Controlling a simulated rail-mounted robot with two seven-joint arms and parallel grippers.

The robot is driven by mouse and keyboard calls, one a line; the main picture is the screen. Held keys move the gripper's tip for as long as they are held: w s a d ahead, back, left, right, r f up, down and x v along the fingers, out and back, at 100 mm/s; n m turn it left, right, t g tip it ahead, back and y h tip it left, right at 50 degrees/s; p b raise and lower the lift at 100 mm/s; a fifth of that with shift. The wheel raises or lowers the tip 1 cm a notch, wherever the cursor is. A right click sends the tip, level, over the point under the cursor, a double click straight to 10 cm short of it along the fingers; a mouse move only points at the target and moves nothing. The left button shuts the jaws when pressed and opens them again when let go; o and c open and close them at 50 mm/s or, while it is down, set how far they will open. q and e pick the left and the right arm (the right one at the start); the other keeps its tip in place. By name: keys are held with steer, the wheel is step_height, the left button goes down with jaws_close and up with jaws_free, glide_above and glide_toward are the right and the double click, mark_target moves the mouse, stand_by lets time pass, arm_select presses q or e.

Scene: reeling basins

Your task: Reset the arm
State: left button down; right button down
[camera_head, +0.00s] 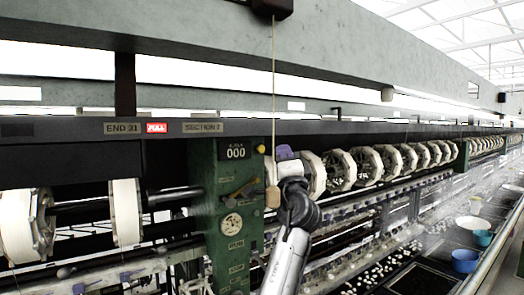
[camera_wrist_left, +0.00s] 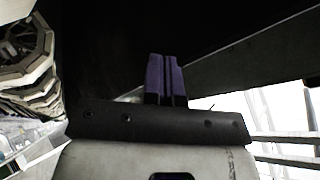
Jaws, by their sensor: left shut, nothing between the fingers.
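My left gripper (camera_head: 285,152) is raised in front of the reeling machine, near the green post (camera_head: 228,215), its arm coming up from the bottom of the head view. Its purple fingers also show in the left wrist view (camera_wrist_left: 166,75), pressed together with nothing between them. A thin hanging cord (camera_head: 273,90) with a wooden handle (camera_head: 273,197) hangs just left of the gripper in the head view; I cannot tell if they touch. My right gripper is not in view.
White reels (camera_head: 125,212) sit left of the post, and a row of reels (camera_head: 339,170) runs away to the right. A blue bowl (camera_head: 465,260), a teal bowl (camera_head: 483,238) and a white basin (camera_head: 472,222) stand at the right. A long grey beam (camera_head: 180,30) crosses above.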

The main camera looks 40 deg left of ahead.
arm_select(q)
steer(key=shift+f, duration=0.1)
stand_by(0.4)
steer(key=s+a+f+n+g+h, duration=0.1)
steer(key=s+f+h, duration=0.25)
steer(key=f, duration=1.05)
steer(key=s+f+n+g+h, duration=0.1)
steer(key=s+f+n+h, duration=0.2)
steer(key=f, duration=1.2)
steer(key=s+a+f+h, duration=0.1)
steer(key=s+f+h, duration=0.35)
steer(key=f, duration=0.95)
steer(key=s+d+f+g+h+p, duration=0.45)
steer(key=s+d+f, duration=0.55)
steer(key=s+f, duration=0.5)
steer(key=s+d+f+g+h+p, duration=0.1)
steer(key=s+d, duration=0.4)
steer(key=s, duration=0.5)
steer(key=s+d+f+g+h+p, duration=0.1)
steer(key=s+d+f+g+h, duration=0.2)
steer(key=s, duration=0.7)
steer(key=shift+s+d+f+m+g+h+p, duration=0.3)
steer(key=shift+d+g+h, duration=0.35)
steer(key=shift+d+g, duration=0.5)
